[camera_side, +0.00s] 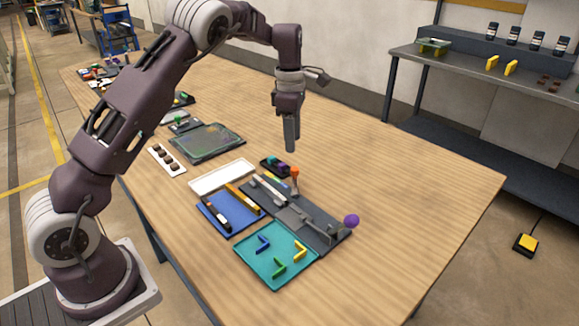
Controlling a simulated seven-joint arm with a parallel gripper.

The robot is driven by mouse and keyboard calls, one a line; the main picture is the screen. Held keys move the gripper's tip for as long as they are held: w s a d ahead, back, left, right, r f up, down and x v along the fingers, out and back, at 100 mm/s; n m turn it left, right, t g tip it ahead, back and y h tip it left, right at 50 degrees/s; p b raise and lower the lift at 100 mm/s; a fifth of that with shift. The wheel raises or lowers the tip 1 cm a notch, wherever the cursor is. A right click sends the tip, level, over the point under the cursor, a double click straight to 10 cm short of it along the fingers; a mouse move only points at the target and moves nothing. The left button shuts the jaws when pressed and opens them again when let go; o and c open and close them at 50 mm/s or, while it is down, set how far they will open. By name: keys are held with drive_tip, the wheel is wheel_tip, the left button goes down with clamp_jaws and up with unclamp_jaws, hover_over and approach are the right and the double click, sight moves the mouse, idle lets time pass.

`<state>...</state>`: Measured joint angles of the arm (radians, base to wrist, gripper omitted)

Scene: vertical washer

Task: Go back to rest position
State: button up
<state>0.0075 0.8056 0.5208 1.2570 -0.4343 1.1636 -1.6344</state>
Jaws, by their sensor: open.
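My gripper (290,148) hangs pointing down above the wooden table (400,195), in the upper middle of the side view. It is open, and I see nothing held in it. Its fingers overlap in this view, so the gap between them does not show. Below and in front of it is a dark grey fixture (310,222) with a light bar on it. A small orange-topped tool (295,177) stands upright by the fixture, and a purple ball (351,221) is at its right end.
A teal tray (262,277) holds blue, green and yellow angle pieces. A blue tray (219,228), a white tray (221,176), a white strip with brown pieces (167,160) and a dark tray (207,141) lie leftward. The table's right side is clear. A grey bench (480,75) stands behind.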

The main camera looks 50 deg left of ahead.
drive_tip(key=s+d+r+m+t+h, duration=0.1)
drive_tip(key=s+d+r+m+t, duration=0.1)
drive_tip(key=s+d+r+m, duration=0.45)
drive_tip(key=s+d+r+m+t, duration=0.1)
drive_tip(key=s+d+r+m, duration=0.2)
drive_tip(key=s+r+m, duration=0.6)
drive_tip(key=s+d+f+m+t, duration=0.1)
drive_tip(key=s+m, duration=0.3)
drive_tip(key=s, duration=0.6)
drive_tip(key=s+d+f+m+t+y, duration=0.1)
drive_tip(key=s+m, duration=0.4)
drive_tip(key=s, duration=0.4)
drive_tip(key=shift+s+d+f, duration=0.35)
drive_tip(key=shift+d+f, duration=0.05)
drive_tip(key=shift+m, duration=0.25)
